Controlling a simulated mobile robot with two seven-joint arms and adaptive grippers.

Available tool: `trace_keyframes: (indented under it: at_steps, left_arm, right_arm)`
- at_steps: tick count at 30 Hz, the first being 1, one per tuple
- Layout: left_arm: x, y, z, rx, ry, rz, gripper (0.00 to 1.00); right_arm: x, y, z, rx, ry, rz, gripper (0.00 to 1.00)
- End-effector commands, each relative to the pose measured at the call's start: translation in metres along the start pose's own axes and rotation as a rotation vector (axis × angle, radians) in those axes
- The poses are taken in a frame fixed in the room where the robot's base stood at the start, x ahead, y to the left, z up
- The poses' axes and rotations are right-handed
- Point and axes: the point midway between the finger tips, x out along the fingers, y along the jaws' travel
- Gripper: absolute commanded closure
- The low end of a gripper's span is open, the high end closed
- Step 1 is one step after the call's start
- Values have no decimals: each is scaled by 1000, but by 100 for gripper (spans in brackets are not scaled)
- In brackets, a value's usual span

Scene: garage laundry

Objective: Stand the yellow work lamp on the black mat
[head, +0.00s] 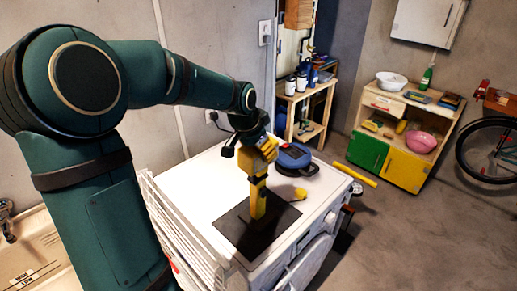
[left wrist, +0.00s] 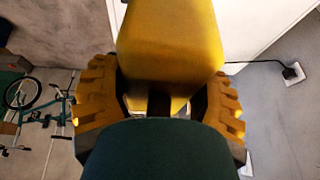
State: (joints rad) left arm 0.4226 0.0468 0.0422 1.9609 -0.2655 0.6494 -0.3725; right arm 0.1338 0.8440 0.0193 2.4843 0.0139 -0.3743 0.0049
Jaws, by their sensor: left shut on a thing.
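The yellow work lamp (head: 257,197) is upright in the head view, its lower end over the black mat (head: 237,233). I cannot tell whether its foot touches the mat or hangs just above it. My left gripper (head: 262,153) is shut on the lamp's upper part. In the left wrist view the lamp (left wrist: 172,40) fills the top middle, with the yellow gripper fingers (left wrist: 158,105) on either side of it. The dark mat lies flat on the white appliance top (head: 197,190), near its front edge. My right gripper is not in view.
A blue round item (head: 293,158) sits behind the lamp, and a small yellow item (head: 300,194) lies right of it. A white rack (head: 180,235) stands along the left side. The appliance top left of the lamp is bare.

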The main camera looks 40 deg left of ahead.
Motion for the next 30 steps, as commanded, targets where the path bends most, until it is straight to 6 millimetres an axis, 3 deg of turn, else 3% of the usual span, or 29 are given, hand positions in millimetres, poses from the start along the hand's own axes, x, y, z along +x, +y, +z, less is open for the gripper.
trace_keyframes:
  at_steps: [2, 3, 5, 6, 17, 30]
  left_arm:
    - [2, 0, 0, 0, 2, -1, 79]
    - [3, 0, 1, 0, 0, 0, 26]
    - [2, 0, 1, 0, -1, 0, 5]
    - [2, 0, 1, 0, -1, 0, 0]
    - [-6, 0, -1, 0, 2, -1, 0]
    - [-90, 0, -1, 0, 3, -2, 0]
  right_arm:
    - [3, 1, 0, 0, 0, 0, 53]
    - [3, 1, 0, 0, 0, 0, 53]
    - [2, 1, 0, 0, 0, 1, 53]
    - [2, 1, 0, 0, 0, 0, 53]
    - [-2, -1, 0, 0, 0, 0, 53]
    - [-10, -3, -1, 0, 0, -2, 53]
